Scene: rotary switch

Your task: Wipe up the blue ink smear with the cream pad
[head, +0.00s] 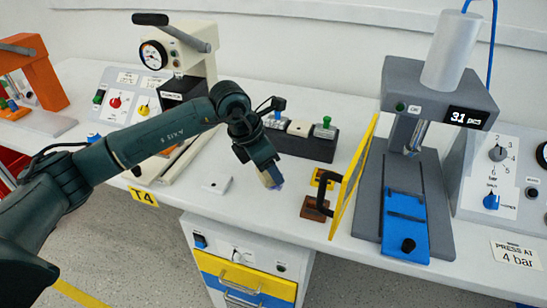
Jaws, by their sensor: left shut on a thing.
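My left arm reaches in from the left, and its gripper (267,171) points down over the white bench, in front of the dark block. It is shut on a small pale piece that looks like the cream pad (266,180), mostly hidden by the fingers. A small blue-violet patch (277,187) shows at the fingertips; I cannot tell whether it is the ink smear on the bench or colour on the pad. No other blue smear is clear on the bench. My right gripper is not in view.
A yellow panel (353,178) with a black handle stands upright right of the gripper, beside the grey press (434,205). A dark block (309,145) with blue and green knobs stands behind. Drawers (246,280) stand below.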

